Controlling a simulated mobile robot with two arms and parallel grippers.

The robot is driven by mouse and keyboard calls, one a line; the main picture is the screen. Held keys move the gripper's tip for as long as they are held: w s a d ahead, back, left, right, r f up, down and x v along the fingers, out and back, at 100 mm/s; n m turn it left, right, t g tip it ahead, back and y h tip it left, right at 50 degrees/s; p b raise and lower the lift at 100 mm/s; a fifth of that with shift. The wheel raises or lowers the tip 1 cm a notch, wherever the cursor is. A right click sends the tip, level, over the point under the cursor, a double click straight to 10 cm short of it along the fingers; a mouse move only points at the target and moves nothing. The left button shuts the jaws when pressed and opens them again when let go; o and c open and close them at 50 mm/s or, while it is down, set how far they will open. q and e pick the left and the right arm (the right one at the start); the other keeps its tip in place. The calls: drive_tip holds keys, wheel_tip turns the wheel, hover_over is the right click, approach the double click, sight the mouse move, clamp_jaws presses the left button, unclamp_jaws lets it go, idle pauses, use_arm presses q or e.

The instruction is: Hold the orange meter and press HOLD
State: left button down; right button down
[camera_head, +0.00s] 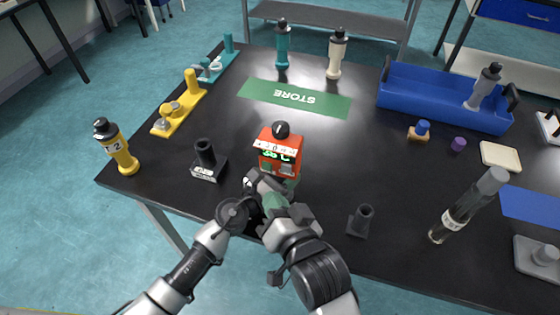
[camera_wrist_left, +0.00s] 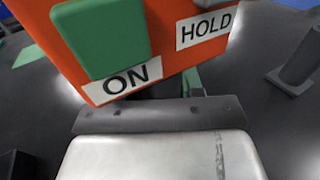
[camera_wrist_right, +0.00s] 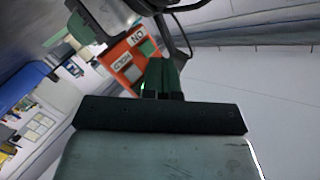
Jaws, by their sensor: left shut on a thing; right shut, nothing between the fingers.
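The orange meter (camera_head: 279,145) is upright near the table's front edge, its lit display and buttons facing me. It has a black knob on top. My left gripper (camera_head: 266,184) is shut on its lower part. The left wrist view shows the green ON button (camera_wrist_left: 100,38) and the HOLD label (camera_wrist_left: 206,26) close up; the grey button (camera_head: 288,168) is above that label, partly cut off. My right gripper (camera_head: 285,190) is shut and empty, just in front of the meter's lower face. In the right wrist view its fingertips (camera_wrist_right: 162,75) appear near the meter (camera_wrist_right: 128,56); contact cannot be told.
A dark holder (camera_head: 207,160) stands left of the meter and another (camera_head: 362,221) stands right. A yellow bottle (camera_head: 118,152) is at the left corner. A green STORE mat (camera_head: 295,98) and blue tray (camera_head: 443,99) lie behind.

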sight(272, 167)
drive_tip(key=shift+w+d, duration=0.3)
drive_tip(key=shift+w, duration=0.6)
drive_tip(key=shift+w+d, duration=0.25)
drive_tip(key=shift+w, duration=0.65)
drive_tip(key=shift+w, duration=0.15)
idle(0.6)
drive_tip(key=shift+w+d, duration=0.15)
drive_tip(key=shift+w, duration=0.15)
drive_tip(key=shift+w+d, duration=0.1)
drive_tip(key=shift+w, duration=0.1)
idle(0.5)
drive_tip(key=shift+s+a, duration=0.25)
drive_tip(key=shift+s, duration=0.45)
drive_tip(key=s, duration=0.2)
drive_tip(key=s+a, duration=0.1)
drive_tip(key=s, duration=0.2)
drive_tip(key=shift+s+a, duration=0.35)
drive_tip(key=shift+a, duration=0.05)
